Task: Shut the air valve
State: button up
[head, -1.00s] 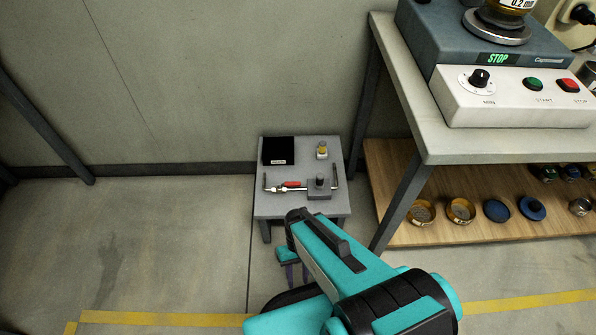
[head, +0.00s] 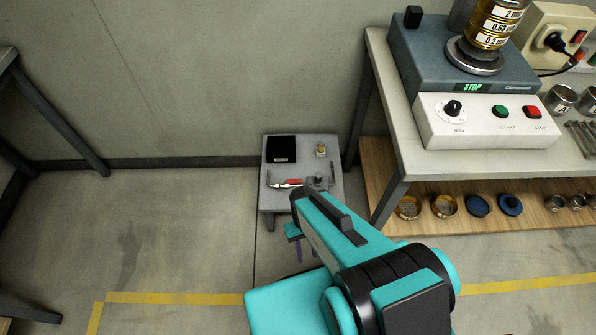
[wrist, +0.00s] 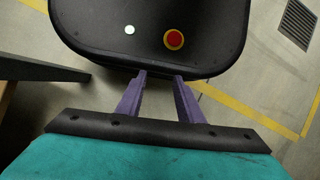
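The air valve with its red lever (head: 290,183) is on a thin metal line on top of a small low grey table (head: 275,202) near the wall. The lever seems to lie along the line, but it is too small to be sure. A dark block with a knob (head: 318,181) sits at the line's right. My gripper (wrist: 160,76) shows two purple fingers apart with nothing between them in the wrist view. In the head view it is mostly hidden by my teal arm, in front of and below the table, apart from the valve.
A black box (head: 281,148) and a small yellow-topped jar (head: 321,150) stand at the table's back. A bench (head: 410,165) with a sieve shaker (head: 460,75) and a wooden lower shelf (head: 470,218) is close on the right.

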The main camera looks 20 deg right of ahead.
notch_tip(320, 180, up, 19)
jog(key=s+d+p, duration=0.1)
jog(key=d+p, duration=0.2)
jog(key=p, duration=1.4)
jog(key=shift+s+f+m+h+p, duration=0.2)
jog(key=shift+m+h+p, duration=0.1)
jog(key=shift+m, duration=0.1)
